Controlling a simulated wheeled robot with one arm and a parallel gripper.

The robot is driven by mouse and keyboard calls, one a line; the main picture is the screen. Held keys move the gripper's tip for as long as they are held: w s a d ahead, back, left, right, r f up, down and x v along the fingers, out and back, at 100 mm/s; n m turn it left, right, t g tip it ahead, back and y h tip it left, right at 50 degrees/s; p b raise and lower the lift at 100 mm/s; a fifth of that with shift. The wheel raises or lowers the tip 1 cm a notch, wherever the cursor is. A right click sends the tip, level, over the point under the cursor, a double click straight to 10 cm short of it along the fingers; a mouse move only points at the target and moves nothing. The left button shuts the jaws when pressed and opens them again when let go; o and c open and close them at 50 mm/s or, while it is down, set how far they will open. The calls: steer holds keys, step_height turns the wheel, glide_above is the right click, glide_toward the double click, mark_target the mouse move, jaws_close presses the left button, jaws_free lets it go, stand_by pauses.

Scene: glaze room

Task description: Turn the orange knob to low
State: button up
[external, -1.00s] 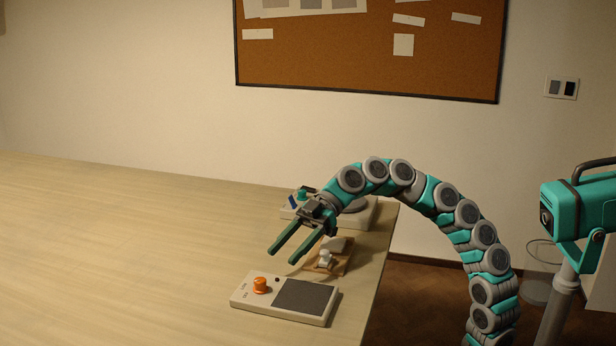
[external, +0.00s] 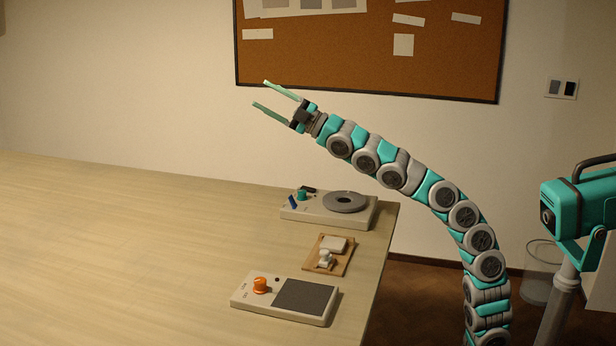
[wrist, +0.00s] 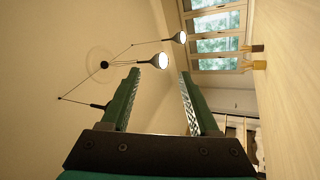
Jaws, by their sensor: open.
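The orange knob (external: 260,285) stands on the left part of a cream box (external: 242,300) with a dark grey plate (external: 304,296), near the table's right edge. Small marks sit on the box left of the knob, too small to read. My gripper (external: 258,94) is open and empty, raised high above the table and pointing to the upper left, well away from the knob. In the wrist view my two green fingers (wrist: 155,88) are apart with nothing between them. The knob is not in the wrist view.
Behind the box lies a wooden board (external: 342,263) with a white block and a small white object. Farther back is a second cream device (external: 327,220) with a teal knob (external: 301,195), a blue lever (external: 292,202) and a grey disc (external: 344,202). The table's left side is clear.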

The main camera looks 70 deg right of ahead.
mark_target(262, 279)
steer(key=s+a+r+n+t+y, duration=0.2)
steer(key=s+a+r+n+y, duration=0.2)
steer(key=r+n+y, duration=0.4)
steer(key=s+a+f+n+g+y, duration=0.1)
steer(key=s+a+n+g+y, duration=0.1)
steer(key=a+n+g+y, duration=0.6)
steer(key=s+a+f+n+g+y, duration=0.2)
steer(key=s+a+n+y, duration=0.15)
steer(key=n, duration=0.75)
steer(key=a+f+n+g+h, duration=0.1)
steer(key=a+f+n+g, duration=0.4)
steer(key=f, duration=0.3)
steer(key=a+f+n+g+h, duration=0.2)
steer(key=a+f+n+g, duration=0.25)
steer(key=f, duration=0.25)
steer(key=f+g+h, duration=0.1)
steer(key=f, duration=0.4)
steer(key=s+f+n+g+h, duration=0.1)
steer(key=f+h, duration=0.1)
steer(key=f, duration=0.4)
steer(key=s+f+g+h, duration=0.1)
steer(key=f+g, duration=0.1)
steer(key=f, duration=0.3)
steer(key=shift+s+f+n+h+p, duration=0.15)
steer(key=shift+f+n+h+p, duration=0.05)
steer(key=shift+n+h+p, duration=0.15)
steer(key=p+x, duration=0.1)
steer(key=x, duration=0.6)
steer(key=shift+a+f, duration=0.1)
steer(key=shift+a, duration=0.1)
